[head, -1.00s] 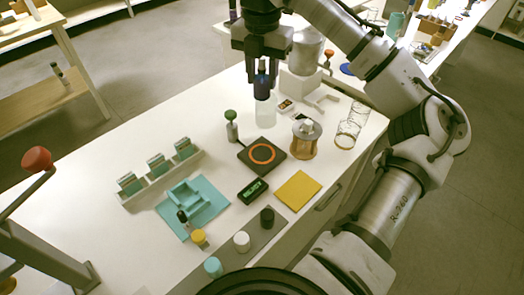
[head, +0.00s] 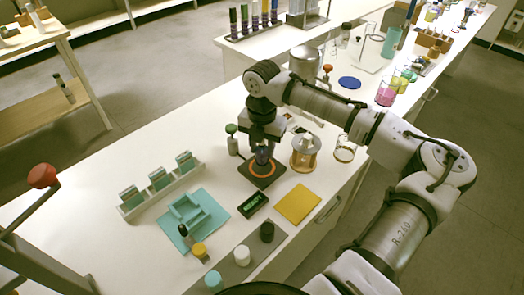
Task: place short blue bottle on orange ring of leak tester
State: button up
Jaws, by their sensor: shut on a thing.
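The leak tester is a dark square plate (head: 262,183) in the middle of the table, with an orange ring (head: 262,175) on its top. My gripper (head: 263,150) points down over the plate and is shut on the short blue bottle (head: 262,158). The bottle is upright and largely hidden between the fingers; its lower part shows over the ring's inside. Whether its base touches the ring or hangs just above it, I cannot tell.
A small black display box (head: 252,205) and a yellow pad (head: 297,203) lie in front. A teal tray (head: 193,217) and a white rack (head: 160,190) are further left.

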jog(key=shift+f, duration=1.15)
jog(key=o, duration=1)
jog(key=shift+f, duration=0.1)
jog(key=shift+o, duration=0.2)
notch_tip(320, 180, up, 12)
jog(key=shift+r+b, duration=0.15)
jog(key=shift+b, duration=0.55)
